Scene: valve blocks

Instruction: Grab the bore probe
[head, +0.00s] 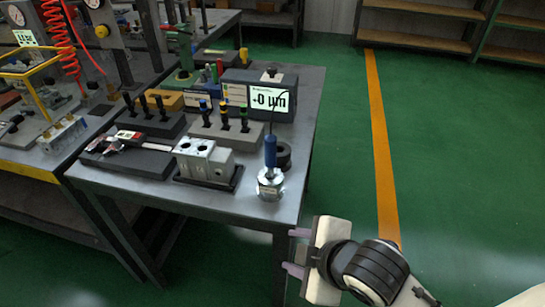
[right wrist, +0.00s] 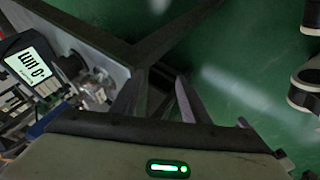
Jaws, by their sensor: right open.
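The bore probe (head: 270,151) has a blue handle and stands upright in a shiny metal piece (head: 269,184) near the right front corner of the grey table. A dark cable rises from its top toward the gauge display. My right gripper (head: 296,251) is open and empty, off the table's right front edge, lower in the picture than the probe and to its right. Its two fingers also show in the right wrist view (right wrist: 158,88), with nothing between them. A blue patch at the left of that view may be the probe; I cannot tell. My left gripper is out of view.
The display box (head: 268,95) and several plug gauges in holders (head: 225,128) stand behind. Green floor on the right is clear.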

